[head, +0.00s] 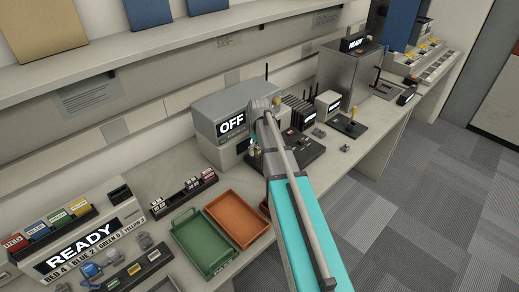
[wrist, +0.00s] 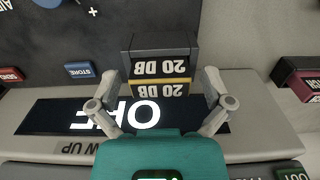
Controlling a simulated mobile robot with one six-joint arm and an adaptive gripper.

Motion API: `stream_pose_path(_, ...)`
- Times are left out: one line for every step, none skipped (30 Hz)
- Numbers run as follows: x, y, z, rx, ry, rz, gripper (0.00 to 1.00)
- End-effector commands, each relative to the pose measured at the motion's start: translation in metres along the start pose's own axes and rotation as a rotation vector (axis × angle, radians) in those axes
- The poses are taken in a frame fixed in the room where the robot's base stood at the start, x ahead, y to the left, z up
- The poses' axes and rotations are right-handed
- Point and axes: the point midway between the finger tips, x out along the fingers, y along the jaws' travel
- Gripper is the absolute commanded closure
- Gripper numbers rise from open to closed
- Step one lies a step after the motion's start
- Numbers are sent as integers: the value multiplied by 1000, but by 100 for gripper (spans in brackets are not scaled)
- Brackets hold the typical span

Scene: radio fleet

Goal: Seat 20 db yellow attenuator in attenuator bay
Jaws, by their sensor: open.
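In the wrist view, a dark block with a yellow stripe and two upside-down "20 DB" labels, the 20 dB yellow attenuator (wrist: 160,68), is at the upper middle. My gripper (wrist: 161,80) is open, one finger on each side of it, with visible gaps. The block stands at the edge of a dark panel, beyond an "OFF" display (wrist: 150,113); whether it sits in a slot is not clear. In the head view, my arm hides the attenuator, and my gripper (head: 262,106) is beside the grey unit with the "OFF" display (head: 231,125). I cannot make out the attenuator bay for certain.
A green tray (head: 177,223) and an orange tray (head: 265,228) lie on the bench left of my arm. A rack of coloured modules (head: 183,192) stands behind them. A "READY" unit (head: 72,247) is at lower left. A blue "STORE" button (wrist: 79,71) is near the attenuator.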

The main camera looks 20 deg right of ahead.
Motion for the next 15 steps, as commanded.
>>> stream_pose_path(0, 0, 0, 0, 0, 0, 0)
stream_pose_path(0, 0, 0, 0, 0, 0, 0)
stream_pose_path(0, 0, 0, 0, 0, 0, 0)
stream_pose_path(0, 0, 0, 0, 0, 0, 0)
stream_pose_path(0, 0, 0, 0, 0, 0, 0)
stream_pose_path(-1, 0, 0, 0, 0, 0, 0)
stream_pose_path(-1, 0, 0, 0, 0, 0, 0)
stream_pose_path(-2, 0, 0, 0, 0, 0, 0)
stream_pose_path(-3, 0, 0, 0, 0, 0, 0)
stream_pose_path(-4, 0, 0, 0, 0, 0, 0)
stream_pose_path(-5, 0, 0, 0, 0, 0, 0)
stream_pose_path(-6, 0, 0, 0, 0, 0, 0)
stream_pose_path(-8, 0, 0, 0, 0, 0, 0)
stream_pose_path(-10, 0, 0, 0, 0, 0, 0)
stream_pose_path(-12, 0, 0, 0, 0, 0, 0)
